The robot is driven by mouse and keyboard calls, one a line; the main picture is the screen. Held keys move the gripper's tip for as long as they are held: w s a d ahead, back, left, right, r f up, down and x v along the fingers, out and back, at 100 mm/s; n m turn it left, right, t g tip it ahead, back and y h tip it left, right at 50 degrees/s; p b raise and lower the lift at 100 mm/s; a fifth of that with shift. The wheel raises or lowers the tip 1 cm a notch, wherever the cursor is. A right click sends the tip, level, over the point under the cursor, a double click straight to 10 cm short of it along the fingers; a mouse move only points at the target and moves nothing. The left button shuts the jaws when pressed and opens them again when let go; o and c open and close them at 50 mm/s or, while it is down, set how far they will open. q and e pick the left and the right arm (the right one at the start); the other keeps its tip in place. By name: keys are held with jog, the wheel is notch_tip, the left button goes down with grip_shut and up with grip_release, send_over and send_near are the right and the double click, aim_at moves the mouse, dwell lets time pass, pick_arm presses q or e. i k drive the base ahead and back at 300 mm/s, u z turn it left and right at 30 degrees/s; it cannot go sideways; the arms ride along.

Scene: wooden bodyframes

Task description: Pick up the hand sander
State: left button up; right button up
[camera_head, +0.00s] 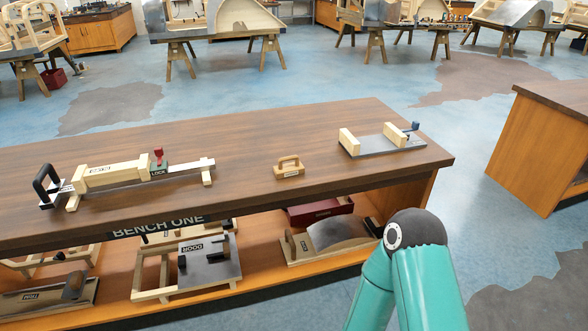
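A small wooden block with an arched handle (288,168) sits upright near the middle of the bench top; it looks like the hand sander. A small label on its front is too small to read. Nothing touches it. A teal arm of mine comes in from the bottom right, with its dark rounded joint in front of the bench's right end. Its gripper is out of view. My other arm and gripper are not in view either.
The dark wooden bench (240,205) also carries a long wooden fixture (115,175) at left and a metal plate with wooden blocks (382,143) at right. The shelf below holds several parts, including a red tray (320,210). Another bench (540,155) stands at right.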

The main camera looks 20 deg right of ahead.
aim_at(289, 169)
jog(key=i, duration=0.9)
jog(key=u, duration=0.05)
